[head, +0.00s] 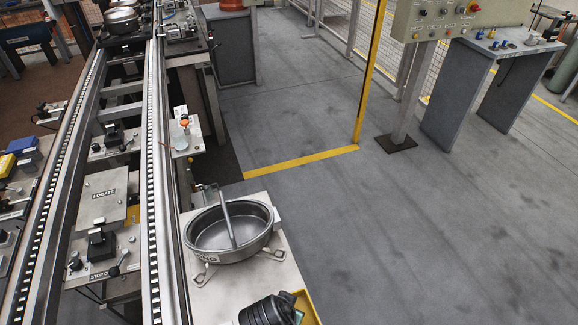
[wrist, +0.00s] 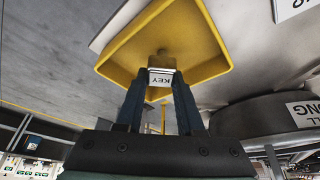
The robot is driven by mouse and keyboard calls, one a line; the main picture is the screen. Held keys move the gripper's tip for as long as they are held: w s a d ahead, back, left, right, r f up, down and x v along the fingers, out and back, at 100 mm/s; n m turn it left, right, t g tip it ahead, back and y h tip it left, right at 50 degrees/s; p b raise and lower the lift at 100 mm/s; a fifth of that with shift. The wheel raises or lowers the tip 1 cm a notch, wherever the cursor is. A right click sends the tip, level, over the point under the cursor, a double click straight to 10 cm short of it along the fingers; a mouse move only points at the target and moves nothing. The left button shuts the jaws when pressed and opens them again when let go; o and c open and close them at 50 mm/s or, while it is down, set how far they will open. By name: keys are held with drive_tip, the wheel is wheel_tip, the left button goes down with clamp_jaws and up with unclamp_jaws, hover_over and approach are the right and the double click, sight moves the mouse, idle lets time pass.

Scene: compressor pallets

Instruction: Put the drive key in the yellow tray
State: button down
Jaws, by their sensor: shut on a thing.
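The drive key (wrist: 161,78) is a small pale metal block with a label reading KEY, upside down in the wrist view. My gripper (wrist: 160,88) is shut on it, one dark finger on each side. The yellow tray (wrist: 205,71) lies beyond the key in that view, and the key overlaps its inside. I cannot tell whether the key touches the tray floor. In the head view, my gripper (head: 270,311) is a dark shape at the bottom edge and covers most of the yellow tray (head: 309,307). The key is hidden there.
A round metal pan (head: 205,238) with an upright bar stands on the pale bench (head: 218,295) just behind the tray. A conveyor rail (head: 158,180) runs along the left. Open grey floor (head: 420,240) lies to the right.

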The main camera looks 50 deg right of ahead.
drive_tip(key=shift+f, duration=0.1)
drive_tip(key=c, duration=0.8)
unclamp_jaws()
drive_tip(key=v, duration=1.2)
drive_tip(key=shift+p, duration=0.35)
drive_tip(key=shift+r, duration=0.2)
